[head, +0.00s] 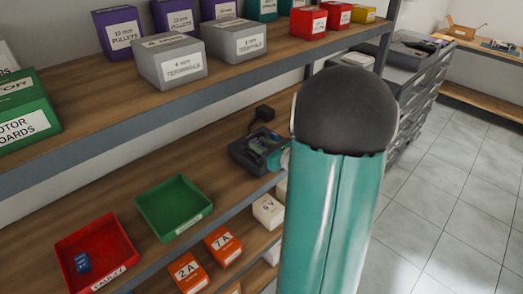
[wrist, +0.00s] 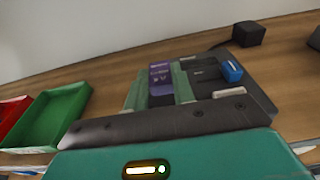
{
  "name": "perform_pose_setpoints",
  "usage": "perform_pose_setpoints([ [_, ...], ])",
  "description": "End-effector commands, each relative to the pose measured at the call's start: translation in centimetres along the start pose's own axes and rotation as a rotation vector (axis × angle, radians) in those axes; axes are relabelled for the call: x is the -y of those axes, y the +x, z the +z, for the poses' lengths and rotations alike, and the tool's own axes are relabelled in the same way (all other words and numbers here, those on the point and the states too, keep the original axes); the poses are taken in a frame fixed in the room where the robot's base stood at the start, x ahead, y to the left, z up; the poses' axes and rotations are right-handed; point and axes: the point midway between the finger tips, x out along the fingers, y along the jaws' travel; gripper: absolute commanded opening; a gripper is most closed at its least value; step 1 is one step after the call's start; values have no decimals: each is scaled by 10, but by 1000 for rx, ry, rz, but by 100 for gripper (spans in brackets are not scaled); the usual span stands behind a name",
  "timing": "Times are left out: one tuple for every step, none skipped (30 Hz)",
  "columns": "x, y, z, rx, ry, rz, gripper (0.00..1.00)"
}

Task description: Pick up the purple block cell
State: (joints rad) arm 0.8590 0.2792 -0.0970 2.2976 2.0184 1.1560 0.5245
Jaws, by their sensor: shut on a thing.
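The purple block cell (wrist: 160,76), with small printing on its face, stands between the two green fingers of my gripper (wrist: 158,90) in the wrist view. The fingers are shut on its sides. It is at the dark charger dock (wrist: 205,80) on the shelf; I cannot tell whether it is seated or raised. A blue cell (wrist: 231,71) sits in the right part of the dock. In the head view the dock (head: 258,150) is partly covered by my arm, and my gripper is mostly hidden.
A black adapter (head: 264,112) stands behind the dock. A green tray (head: 174,207) is empty; a red tray (head: 97,250) holds a blue cell (head: 83,262). The upper shelf (head: 110,100) carries labelled boxes. Orange boxes (head: 222,246) stand below. The floor (head: 450,190) at right is clear.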

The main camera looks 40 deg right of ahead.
Motion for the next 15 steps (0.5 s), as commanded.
perform_pose_setpoints([
  [0,-2,12,4,-6,0,0],
  [-2,-6,14,3,-5,-1,0],
  [-5,-12,20,4,-5,-2,0],
  [-7,-17,24,4,-4,-2,0],
  [-9,-22,29,4,-6,-2,0],
  [-12,-28,36,5,-5,-2,0],
  [-15,-33,41,4,-7,-1,0],
  [-16,-38,45,4,-5,-2,0],
  [-19,-44,52,4,-7,-2,0],
  [-22,-49,57,4,-6,-2,0],
  [-24,-54,61,4,-6,-2,0],
  [-28,-62,65,4,-4,-2,0],
  [-31,-69,66,3,-4,-3,0],
  [-34,-75,68,4,-4,-3,0],
  [-39,-83,71,4,-3,-2,0],
])
